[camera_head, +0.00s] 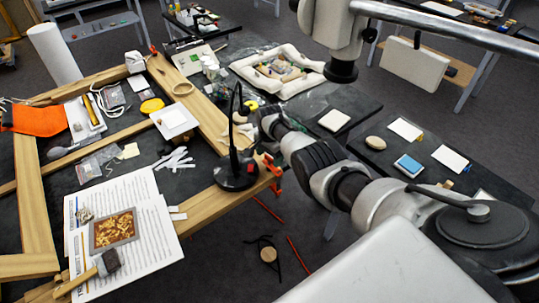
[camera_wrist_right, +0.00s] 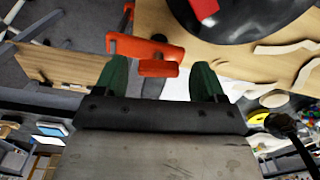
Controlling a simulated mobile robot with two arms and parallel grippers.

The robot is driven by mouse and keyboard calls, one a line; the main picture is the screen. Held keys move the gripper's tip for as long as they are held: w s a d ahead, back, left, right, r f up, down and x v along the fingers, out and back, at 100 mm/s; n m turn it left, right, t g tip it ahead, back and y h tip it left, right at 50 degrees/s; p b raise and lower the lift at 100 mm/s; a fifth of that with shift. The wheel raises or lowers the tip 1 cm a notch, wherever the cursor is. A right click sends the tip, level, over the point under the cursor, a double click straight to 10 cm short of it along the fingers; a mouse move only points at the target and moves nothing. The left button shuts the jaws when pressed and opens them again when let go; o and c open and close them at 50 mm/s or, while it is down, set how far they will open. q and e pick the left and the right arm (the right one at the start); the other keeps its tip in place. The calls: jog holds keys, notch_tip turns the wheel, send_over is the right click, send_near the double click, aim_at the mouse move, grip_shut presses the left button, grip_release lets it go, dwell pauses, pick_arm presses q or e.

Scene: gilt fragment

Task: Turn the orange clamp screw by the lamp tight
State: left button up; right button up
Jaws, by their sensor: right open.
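The orange clamp (camera_head: 272,168) sits on the edge of the wooden frame (camera_head: 210,207), beside the black lamp (camera_head: 236,172). In the right wrist view, the orange clamp (camera_wrist_right: 146,56) lies across the space just ahead of my right gripper (camera_wrist_right: 164,74). The two green fingers of this gripper are apart, with nothing held between them. I cannot tell whether either finger touches the clamp. The lamp's dark round base (camera_wrist_right: 245,15) is at the upper right there. In the head view my right arm reaches in from the right behind the lamp. My left gripper is not in view.
A white padded tray (camera_head: 240,68) lies behind the lamp. Printed sheets with a gilt fragment (camera_head: 113,230) and a brush (camera_head: 108,263) lie at the front left. Cards and a blue box (camera_head: 408,165) are on the dark table at the right.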

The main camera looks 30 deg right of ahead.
aim_at(270, 157)
notch_tip(270, 157, up, 5)
jog(key=shift+r+p, duration=0.15)
jog(key=shift+p, duration=0.95)
jog(key=shift+r, duration=2.75)
